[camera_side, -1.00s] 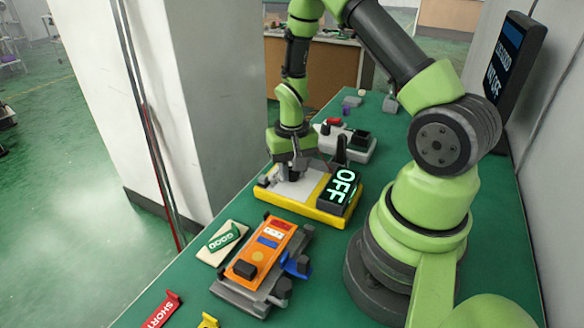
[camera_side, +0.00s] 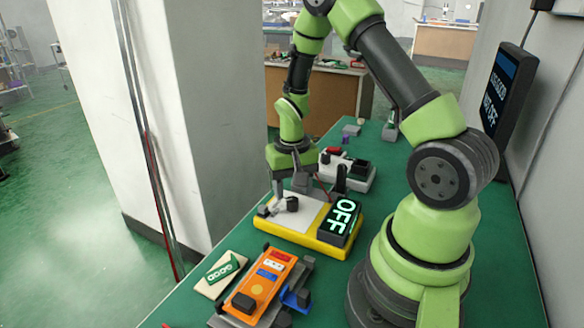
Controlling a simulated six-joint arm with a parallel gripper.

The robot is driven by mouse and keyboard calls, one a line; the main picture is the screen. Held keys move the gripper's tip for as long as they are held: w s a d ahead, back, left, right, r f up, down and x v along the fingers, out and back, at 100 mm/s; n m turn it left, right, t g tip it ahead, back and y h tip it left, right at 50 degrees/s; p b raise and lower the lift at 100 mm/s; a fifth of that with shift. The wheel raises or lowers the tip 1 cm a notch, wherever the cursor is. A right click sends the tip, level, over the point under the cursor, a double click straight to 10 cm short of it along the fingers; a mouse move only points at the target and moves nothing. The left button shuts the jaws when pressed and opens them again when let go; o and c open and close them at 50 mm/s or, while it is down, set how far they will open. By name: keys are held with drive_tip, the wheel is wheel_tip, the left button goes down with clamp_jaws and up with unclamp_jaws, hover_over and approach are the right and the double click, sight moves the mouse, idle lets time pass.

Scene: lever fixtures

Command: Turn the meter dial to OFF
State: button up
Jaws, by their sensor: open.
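The yellow meter (camera_side: 285,236) with a pale top plate sits on the green bench in the middle of the view. The dark dial knob (camera_side: 292,203) shows on the pale plate. My gripper (camera_side: 288,186) points down from above, a little over the plate and just behind the knob. Its fingers are open and appear to hold nothing. Whether they touch the knob is hard to tell at this size.
An orange device (camera_side: 262,284) with a blue lever lies in front of the meter, beside a GOOD plate (camera_side: 221,272). A pale box (camera_side: 348,172) with a red button stands behind. A wall screen (camera_side: 506,88) hangs at right.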

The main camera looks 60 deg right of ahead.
wheel_tip(320, 180, up, 7)
drive_tip(key=shift+f, duration=0.1)
idle(0.3)
wheel_tip(320, 180, up, 7)
drive_tip(key=n+t, duration=0.1)
drive_tip(key=t, duration=0.1)
hover_over(291, 199)
drive_tip(key=a, duration=0.4)
drive_tip(key=s+a+r+n+t+y, duration=0.2)
drive_tip(key=s+a+r+t, duration=0.3)
drive_tip(key=s+a+r, duration=0.5)
drive_tip(key=shift+s+r+n, duration=0.25)
drive_tip(key=shift+s+n, duration=0.5)
drive_tip(key=shift+n, duration=0.15)
drive_tip(key=shift+a, duration=0.1)
